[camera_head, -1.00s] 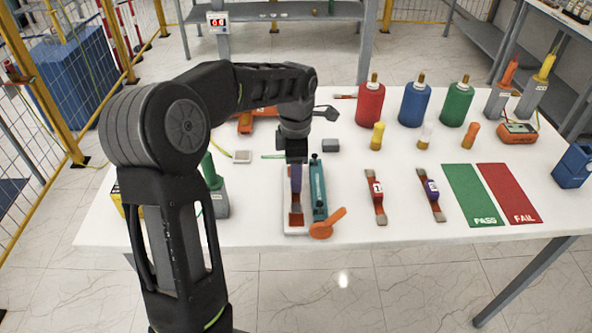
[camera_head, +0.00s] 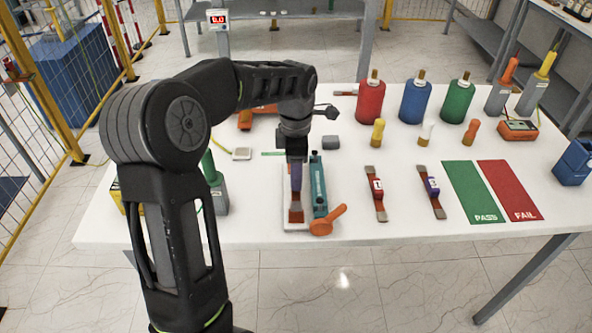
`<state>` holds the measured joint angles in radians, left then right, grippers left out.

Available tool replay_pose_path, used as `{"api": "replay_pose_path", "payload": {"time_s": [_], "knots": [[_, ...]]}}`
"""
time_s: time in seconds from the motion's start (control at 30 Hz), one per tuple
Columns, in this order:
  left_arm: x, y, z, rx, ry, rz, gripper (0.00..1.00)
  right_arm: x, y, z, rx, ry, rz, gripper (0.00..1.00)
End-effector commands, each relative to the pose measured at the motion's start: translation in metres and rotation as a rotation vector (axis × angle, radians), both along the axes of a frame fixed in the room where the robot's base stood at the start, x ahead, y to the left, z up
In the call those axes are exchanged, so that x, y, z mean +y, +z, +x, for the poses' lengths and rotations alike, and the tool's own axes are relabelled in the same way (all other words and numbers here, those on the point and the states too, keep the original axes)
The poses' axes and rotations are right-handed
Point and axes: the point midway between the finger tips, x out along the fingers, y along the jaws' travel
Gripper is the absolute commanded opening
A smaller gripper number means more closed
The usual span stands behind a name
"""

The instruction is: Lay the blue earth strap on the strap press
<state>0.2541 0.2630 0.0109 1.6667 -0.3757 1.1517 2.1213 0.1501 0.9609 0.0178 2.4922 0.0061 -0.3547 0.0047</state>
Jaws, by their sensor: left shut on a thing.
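The blue earth strap (camera_head: 296,184) hangs from my left gripper (camera_head: 297,160), which is shut on it. Its copper lower end (camera_head: 296,215) is over the white base of the strap press (camera_head: 319,188). The press has a teal body and an orange lever (camera_head: 328,221) at its front right. I cannot tell whether the strap touches the base. The gripper is just left of the teal body, and its fingers are partly hidden by the arm. My right gripper is not in view.
A red strap (camera_head: 377,190) and a purple strap (camera_head: 432,190) lie to the right, beside the green PASS mat (camera_head: 472,193) and red FAIL mat (camera_head: 509,190). Red (camera_head: 369,104), blue (camera_head: 415,104) and green (camera_head: 454,105) bushings stand behind. The table's front centre is clear.

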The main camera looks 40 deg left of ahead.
Motion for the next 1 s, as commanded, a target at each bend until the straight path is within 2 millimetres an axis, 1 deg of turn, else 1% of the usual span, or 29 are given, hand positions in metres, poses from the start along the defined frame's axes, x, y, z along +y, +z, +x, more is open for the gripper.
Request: {"api": "replay_pose_path", "payload": {"time_s": [0.6, 1.0], "knots": [[0.0, -0.02, 0.0, -0.001, -0.001, 0.001, 0.06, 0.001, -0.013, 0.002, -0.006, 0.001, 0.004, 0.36], [0.0, -0.025, 0.0, 0.0, 0.0, 0.0, 0.06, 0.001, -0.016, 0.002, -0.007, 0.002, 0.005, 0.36]]}}
